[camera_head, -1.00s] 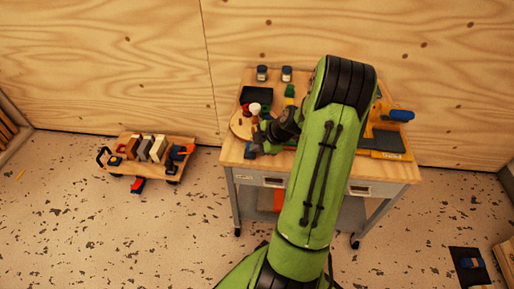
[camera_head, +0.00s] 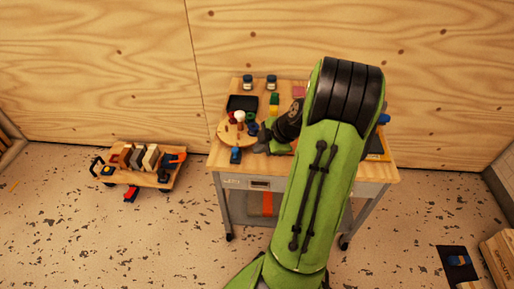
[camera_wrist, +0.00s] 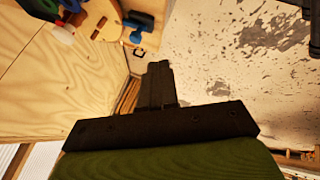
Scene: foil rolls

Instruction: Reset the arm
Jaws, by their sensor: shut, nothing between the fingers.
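My green arm spans the middle of the head view, and my gripper (camera_head: 262,138) is over the left-middle part of the workbench (camera_head: 222,162). In the wrist view my gripper (camera_wrist: 158,72) is dark, with its two fingers together and nothing between them. A round wooden board (camera_head: 226,134) with small red, white and green pieces on it lies just left of the gripper. A small blue item (camera_head: 236,155) sits near the bench's front edge. Much of the bench's right side is hidden behind my arm.
A black tray (camera_head: 242,103), two jars (camera_head: 248,81) and a yellow-green stack (camera_head: 274,102) stand at the back of the bench. A low wooden cart (camera_head: 150,178) with blocks stands on the floor at left. A box (camera_head: 500,258) is at the lower right. Floor between is clear.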

